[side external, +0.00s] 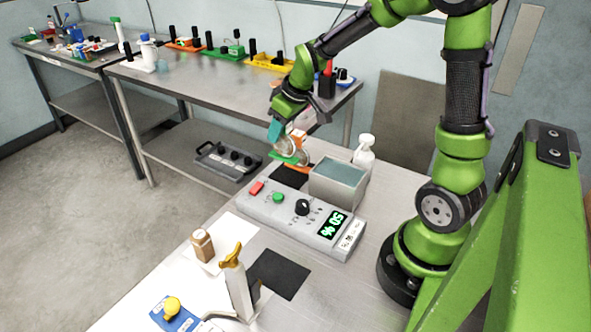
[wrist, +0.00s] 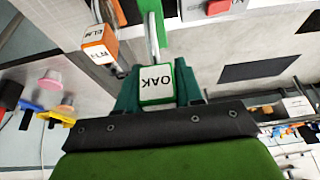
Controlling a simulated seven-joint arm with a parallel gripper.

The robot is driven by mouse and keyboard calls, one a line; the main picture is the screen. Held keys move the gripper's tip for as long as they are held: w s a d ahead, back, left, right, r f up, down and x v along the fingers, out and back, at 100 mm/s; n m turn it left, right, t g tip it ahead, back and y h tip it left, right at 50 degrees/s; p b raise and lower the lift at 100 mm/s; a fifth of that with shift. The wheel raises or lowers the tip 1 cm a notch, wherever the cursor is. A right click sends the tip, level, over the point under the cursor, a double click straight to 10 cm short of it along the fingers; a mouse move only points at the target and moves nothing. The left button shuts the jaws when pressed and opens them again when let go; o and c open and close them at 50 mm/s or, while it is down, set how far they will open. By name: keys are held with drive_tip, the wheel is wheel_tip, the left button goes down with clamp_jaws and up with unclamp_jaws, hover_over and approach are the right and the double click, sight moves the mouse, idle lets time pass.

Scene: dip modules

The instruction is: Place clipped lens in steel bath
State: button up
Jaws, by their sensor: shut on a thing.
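My gripper (wrist: 154,88) is shut on a green block with a white top lettered OAK (wrist: 157,82). A metal stem runs from that block toward the top of the wrist view. In the side view my gripper (side external: 281,133) is left of the steel bath (side external: 338,186), near its far corner. A round, pale lens shape shows just under the gripper, beside a green part (side external: 288,159); their exact join is unclear. An orange block lettered ELM (wrist: 99,45) stands beside the held one, apart from it. The bath is an open grey box holding bluish liquid.
A control box (side external: 300,214) with red and green buttons, a knob and a lit display stands in front of the bath. A dark mat (side external: 279,275) is bare.

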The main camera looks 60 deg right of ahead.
drive_tip(key=r, duration=0.4)
drive_tip(key=s+d+r, duration=0.1)
drive_tip(key=r, duration=0.1)
drive_tip(key=shift+d, duration=0.1)
drive_tip(key=s+d+r, duration=0.2)
drive_tip(key=s+r, duration=0.3)
drive_tip(key=s, duration=0.4)
drive_tip(key=s+a+f+n+g+y, duration=0.15)
drive_tip(key=s+a+n, duration=0.25)
drive_tip(key=s, duration=0.6)
drive_tip(key=s+a+f+n+y, duration=0.25)
drive_tip(key=s+a+n, duration=0.2)
drive_tip(key=s, duration=0.45)
drive_tip(key=w+d+f, duration=0.2)
drive_tip(key=w+d, duration=0.1)
drive_tip(key=w, duration=0.4)
drive_tip(key=w+d+f, duration=0.3)
drive_tip(key=w+d, duration=0.1)
drive_tip(key=w, duration=0.3)
drive_tip(key=shift+w+d+f+h, duration=0.15)
drive_tip(key=shift+w+f+h, duration=0.1)
drive_tip(key=shift+h, duration=0.15)
drive_tip(key=shift+f+n, duration=0.1)
drive_tip(key=shift+n, duration=0.15)
